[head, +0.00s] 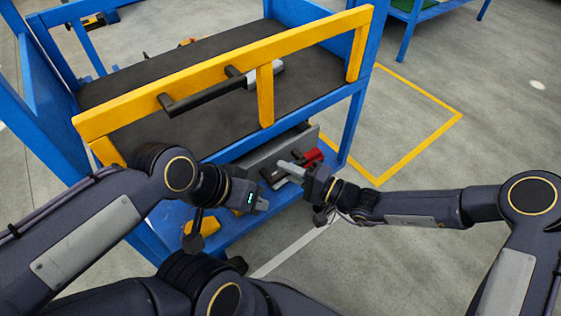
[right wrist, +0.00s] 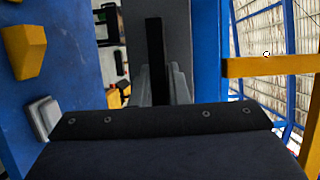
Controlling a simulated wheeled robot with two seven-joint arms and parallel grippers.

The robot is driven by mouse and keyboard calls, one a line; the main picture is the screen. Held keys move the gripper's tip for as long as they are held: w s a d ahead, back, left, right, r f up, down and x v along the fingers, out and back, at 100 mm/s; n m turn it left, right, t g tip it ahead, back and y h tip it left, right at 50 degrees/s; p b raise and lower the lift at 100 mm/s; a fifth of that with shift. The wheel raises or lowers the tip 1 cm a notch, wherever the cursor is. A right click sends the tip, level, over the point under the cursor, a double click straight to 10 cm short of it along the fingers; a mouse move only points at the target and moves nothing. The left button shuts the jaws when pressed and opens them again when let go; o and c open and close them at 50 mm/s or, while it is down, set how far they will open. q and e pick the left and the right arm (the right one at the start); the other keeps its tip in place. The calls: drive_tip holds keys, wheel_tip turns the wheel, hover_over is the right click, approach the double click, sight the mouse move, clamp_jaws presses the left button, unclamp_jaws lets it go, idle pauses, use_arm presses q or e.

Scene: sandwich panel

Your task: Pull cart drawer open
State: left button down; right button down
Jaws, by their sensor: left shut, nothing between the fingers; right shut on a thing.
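The cart (head: 345,125) has a blue frame, dark shelves and a yellow front rail. Its grey drawer (head: 262,155) shows below the upper shelf, partly hidden by my grippers; I cannot tell how far out it is. My right gripper (head: 283,166) is at the drawer's front. In the right wrist view, its grey fingers (right wrist: 164,88) are shut on a black upright bar, which looks like the drawer handle (right wrist: 155,45), before a grey panel. My left gripper (head: 263,206) is shut and empty, just below and left of the right one, apart from the drawer.
A black bar handle (head: 205,93) is fixed along the yellow rail (head: 265,95) above my grippers. A red object (head: 313,157) lies beside the right gripper. Yellow blocks (head: 203,222) show low on the cart. The floor to the right (head: 420,120) is clear.

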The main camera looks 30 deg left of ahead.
drive_tip(key=s+d, duration=0.3)
drive_tip(key=d, duration=0.6)
drive_tip(key=s+d, duration=0.4)
drive_tip(key=d, duration=0.5)
drive_tip(key=shift+s, duration=0.2)
drive_tip(key=c, duration=1.4)
unclamp_jaws()
drive_tip(key=d+p, duration=0.2)
drive_tip(key=d, duration=0.5)
drive_tip(key=shift+d, duration=0.35)
